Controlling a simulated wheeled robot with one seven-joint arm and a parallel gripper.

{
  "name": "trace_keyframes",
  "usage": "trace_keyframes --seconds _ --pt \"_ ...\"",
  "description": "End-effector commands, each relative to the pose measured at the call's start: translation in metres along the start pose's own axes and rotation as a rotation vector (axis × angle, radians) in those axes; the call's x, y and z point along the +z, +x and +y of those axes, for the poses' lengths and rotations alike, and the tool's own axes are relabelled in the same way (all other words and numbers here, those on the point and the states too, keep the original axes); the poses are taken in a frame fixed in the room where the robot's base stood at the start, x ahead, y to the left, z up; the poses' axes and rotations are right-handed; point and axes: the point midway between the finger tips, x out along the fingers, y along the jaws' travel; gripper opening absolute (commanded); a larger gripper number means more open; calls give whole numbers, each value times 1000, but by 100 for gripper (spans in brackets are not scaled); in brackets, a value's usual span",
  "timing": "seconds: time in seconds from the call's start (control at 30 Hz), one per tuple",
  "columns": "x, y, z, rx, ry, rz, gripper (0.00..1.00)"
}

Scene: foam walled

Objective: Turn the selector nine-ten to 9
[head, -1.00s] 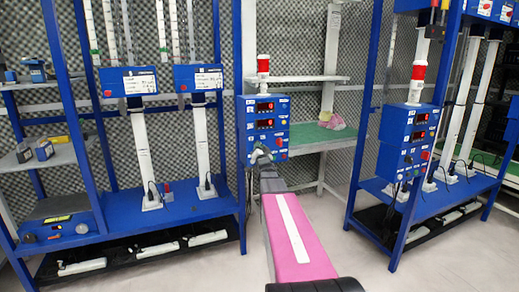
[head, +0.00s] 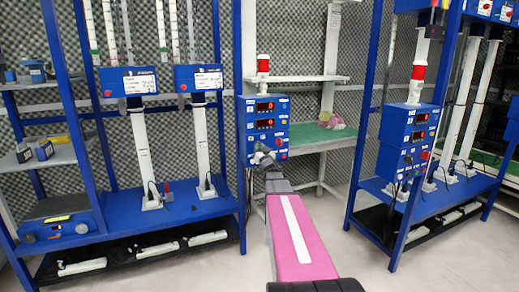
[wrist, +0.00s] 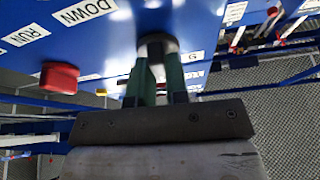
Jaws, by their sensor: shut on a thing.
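In the wrist view, the green fingers of my gripper (wrist: 156,75) are shut on a dark round knob (wrist: 156,43) on the blue panel. The fingers hide most of the knob, and I cannot read its pointer or any nine or ten mark.
In the wrist view, a red button (wrist: 59,77) sits left of the knob, near labels reading DOWN (wrist: 84,11) and RUN. A second blue control box (head: 407,135) stands on the right rack (head: 440,197). Grey floor lies between the racks.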

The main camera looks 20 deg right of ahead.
Motion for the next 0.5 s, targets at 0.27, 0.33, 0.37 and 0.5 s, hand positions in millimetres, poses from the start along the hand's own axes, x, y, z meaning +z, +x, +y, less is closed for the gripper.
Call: trace_keyframes --seconds 0.27,0.33,0.37,0.5 --pt "0 0 2 -98 -238 0 0" --pt "0 0 2 -121 -293 1 0" --pt "0 0 2 -130 -315 1 0" --pt "0 0 2 -169 -408 1 0"
